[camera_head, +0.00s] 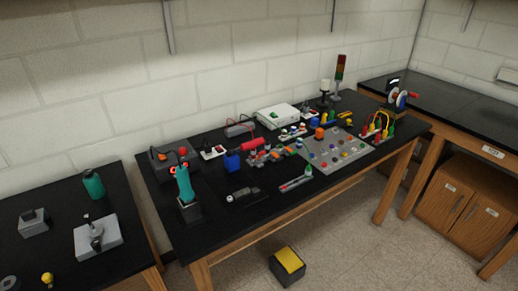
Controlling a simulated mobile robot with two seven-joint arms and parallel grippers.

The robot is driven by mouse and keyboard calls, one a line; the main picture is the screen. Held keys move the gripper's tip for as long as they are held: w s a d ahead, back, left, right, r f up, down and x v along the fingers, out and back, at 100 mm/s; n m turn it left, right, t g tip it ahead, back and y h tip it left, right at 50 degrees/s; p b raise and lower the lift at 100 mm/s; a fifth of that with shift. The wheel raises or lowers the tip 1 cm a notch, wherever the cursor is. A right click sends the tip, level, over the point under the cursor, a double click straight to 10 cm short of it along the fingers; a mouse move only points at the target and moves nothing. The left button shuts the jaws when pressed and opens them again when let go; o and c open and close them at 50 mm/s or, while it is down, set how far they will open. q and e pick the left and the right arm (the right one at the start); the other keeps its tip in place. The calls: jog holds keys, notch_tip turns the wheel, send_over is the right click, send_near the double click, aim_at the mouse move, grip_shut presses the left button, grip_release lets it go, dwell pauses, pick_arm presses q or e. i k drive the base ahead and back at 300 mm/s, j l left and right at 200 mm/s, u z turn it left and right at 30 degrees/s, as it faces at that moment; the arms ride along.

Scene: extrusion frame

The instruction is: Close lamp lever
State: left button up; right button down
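No part is clearly marked as the lamp lever, and I cannot tell which one it is. A light grey block (98,238) with a dark upright lever-like part stands on the left table. A small yellow bulb-like thing (47,279) is at that table's front left. A stack light (340,70) with red and green sections stands at the back of the middle table. A white-topped lamp-like thing (325,88) is beside it. Neither of my grippers is in view.
The middle black table (225,222) holds a teal tool (185,184) on a stand, a grey board (342,152) with several coloured parts, and a white box (277,115). A yellow-topped box (289,261) sits on the floor. Wooden cabinets (470,212) stand right.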

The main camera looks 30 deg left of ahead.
aim_at(260, 154)
jog(key=u, duration=0.5)
jog(key=i+l+u, duration=0.15)
jog(key=u, duration=0.3)
jog(key=i+l+u, duration=0.1)
jog(key=u, duration=0.3)
jog(key=l+u, duration=0.45)
jog(key=i+l+u, duration=0.1)
jog(key=l+u, duration=0.2)
jog(key=l, duration=0.2)
jog(key=l+u, duration=0.25)
jog(key=l, duration=0.2)
jog(key=l+u, duration=0.1)
jog(key=l, duration=0.45)
jog(key=k+l+u, duration=0.1)
jog(key=l, duration=0.45)
